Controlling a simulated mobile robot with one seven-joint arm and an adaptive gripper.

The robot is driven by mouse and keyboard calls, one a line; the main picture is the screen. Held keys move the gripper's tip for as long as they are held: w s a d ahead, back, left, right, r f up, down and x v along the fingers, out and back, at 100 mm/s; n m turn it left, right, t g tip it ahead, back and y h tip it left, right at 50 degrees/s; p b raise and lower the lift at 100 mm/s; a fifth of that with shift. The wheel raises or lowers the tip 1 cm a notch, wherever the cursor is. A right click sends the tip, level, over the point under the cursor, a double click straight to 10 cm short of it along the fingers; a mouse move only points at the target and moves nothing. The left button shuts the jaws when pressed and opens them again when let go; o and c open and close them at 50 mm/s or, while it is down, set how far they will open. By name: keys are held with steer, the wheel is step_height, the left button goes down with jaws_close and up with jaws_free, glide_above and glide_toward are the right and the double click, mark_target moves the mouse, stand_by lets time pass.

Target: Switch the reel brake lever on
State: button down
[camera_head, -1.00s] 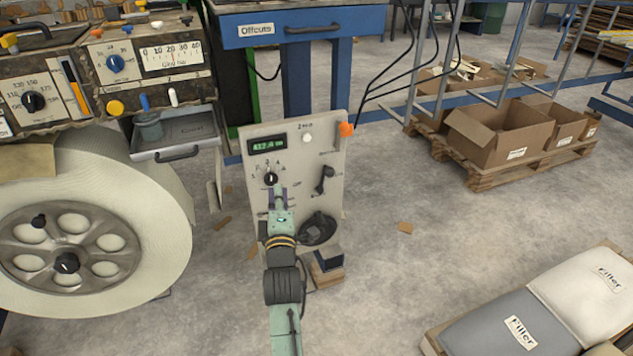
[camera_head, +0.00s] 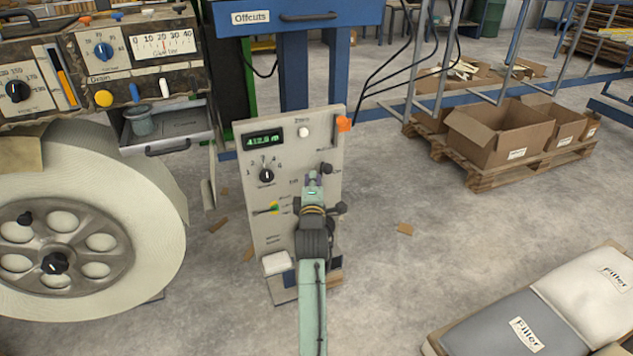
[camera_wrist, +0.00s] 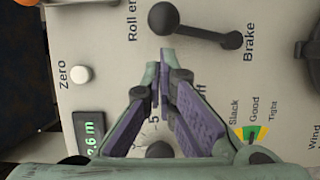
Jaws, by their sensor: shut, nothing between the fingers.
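The brake lever (camera_wrist: 198,32) is a black crank on the grey control panel (camera_wrist: 60,20), above the "Brake" lettering in panel terms. In the wrist view its larger rounded end is at the top and its smaller end lies near the lettering. In the head view only its dark upper end (camera_head: 328,168) shows beside my gripper (camera_head: 313,177); the rest is hidden. In the wrist view my gripper (camera_wrist: 160,62) is shut and empty. Its tips are close to the larger end, on the "Off" side; contact cannot be told.
The panel has a selector dial (camera_head: 266,176), a green display (camera_head: 263,141), a white Zero button (camera_head: 303,132) and an orange knob (camera_head: 344,124). A large paper roll (camera_head: 150,230) stands left. A pallet of cartons (camera_head: 500,140) is right.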

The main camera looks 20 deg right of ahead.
mark_target(330, 170)
steer(key=shift+w+d, duration=0.4)
steer(key=shift+d, duration=0.25)
steer(key=d+m, duration=0.1)
steer(key=d+m+p, duration=0.1)
steer(key=d+r+m+g+p, duration=0.1)
steer(key=shift+d+m+y, duration=0.3)
steer(key=shift+d+f+m, duration=0.3)
steer(key=shift+d+m, duration=0.1)
